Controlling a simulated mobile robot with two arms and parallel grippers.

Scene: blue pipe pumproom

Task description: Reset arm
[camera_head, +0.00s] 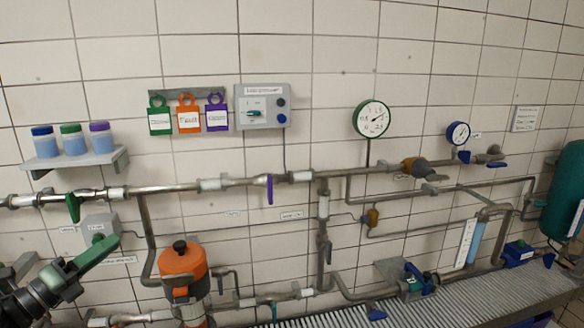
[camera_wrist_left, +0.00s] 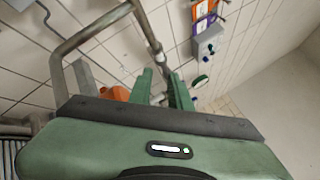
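My left arm comes in from the lower left in the head view. Its left gripper (camera_head: 108,245) has green fingers pointing up and right, in front of a grey wall box (camera_head: 97,224). In the left wrist view the two green fingers (camera_wrist_left: 162,88) stand apart with a gap between them. Nothing shows held in that gap. The wall and a metal pipe show behind the fingers. My right gripper is in neither view.
A long pipe (camera_head: 160,189) with a green lever (camera_head: 73,207) and a purple lever (camera_head: 269,189) runs along the wall. An orange pump (camera_head: 182,265) stands right of the gripper. A shelf (camera_head: 76,161) holds three capped jars. Tags (camera_head: 188,119) hang beside a control box (camera_head: 263,107).

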